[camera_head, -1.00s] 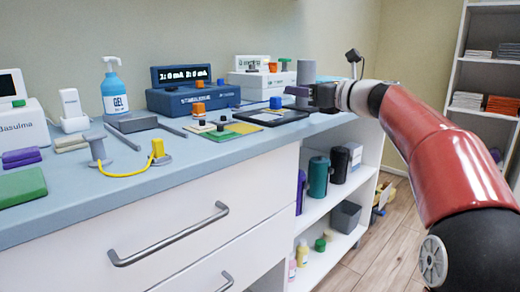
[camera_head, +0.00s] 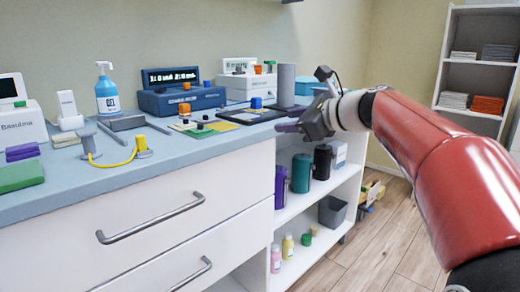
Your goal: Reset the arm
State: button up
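My red arm (camera_head: 440,160) reaches in from the right side of the picture. My gripper (camera_head: 290,127) is at the front right edge of the blue-grey counter (camera_head: 60,195), in front of the open shelf bay.
A yellow cable (camera_head: 115,163) lies near the front.

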jog(key=s+d+f+n+g+h+p, duration=0.1)
jog(key=s+d+f+n+h, duration=0.1)
jog(key=s+f+n, duration=0.5)
jog(key=s+d+f+n+g+h+p, duration=0.2)
jog(key=s+f+n, duration=0.5)
jog(key=s, duration=0.7)
jog(key=s+d+f+n+g+h+p, duration=0.2)
jog(key=s+d+f+n+h, duration=0.2)
jog(key=s, duration=0.7)
notch_tip(320, 180, down, 5)
jog(key=n+h, duration=0.2)
jog(key=n, duration=0.1)
jog(key=shift+d+r+n, duration=0.15)
jog(key=shift+r+n, duration=0.05)
jog(key=shift+n, duration=0.2)
jog(key=shift+r, duration=0.1)
